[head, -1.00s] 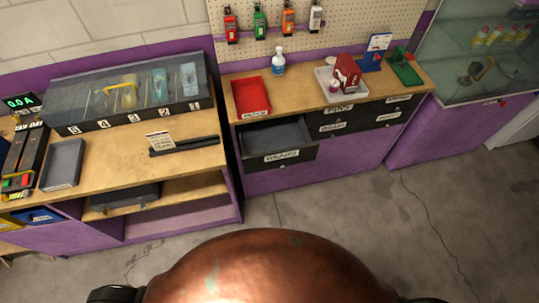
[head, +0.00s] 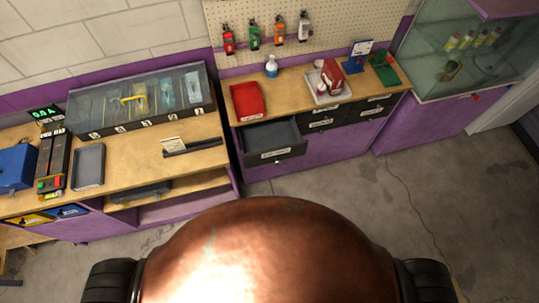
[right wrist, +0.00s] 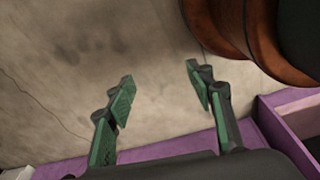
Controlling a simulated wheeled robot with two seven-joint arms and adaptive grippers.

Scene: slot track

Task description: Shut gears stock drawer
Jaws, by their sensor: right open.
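The gears stock drawer (head: 274,153) is the dark grey drawer with a white label at the upper left of the purple stock counter. It stands pulled out, and its inside looks empty. The other drawers (head: 324,122) to its right look shut. My right gripper (right wrist: 160,92) shows in the right wrist view with its two green fingers apart and nothing between them. Bare floor lies behind the fingers, and the drawer cannot be made out in that view. Neither gripper shows in the head view.
On the stock counter (head: 292,92) stand a red tray (head: 247,101), a spray bottle (head: 271,66) and a light tray (head: 318,94) with a red item. The workbench (head: 121,166) is at left, a glass case (head: 455,60) at right. Grey floor (head: 340,195) in front is clear.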

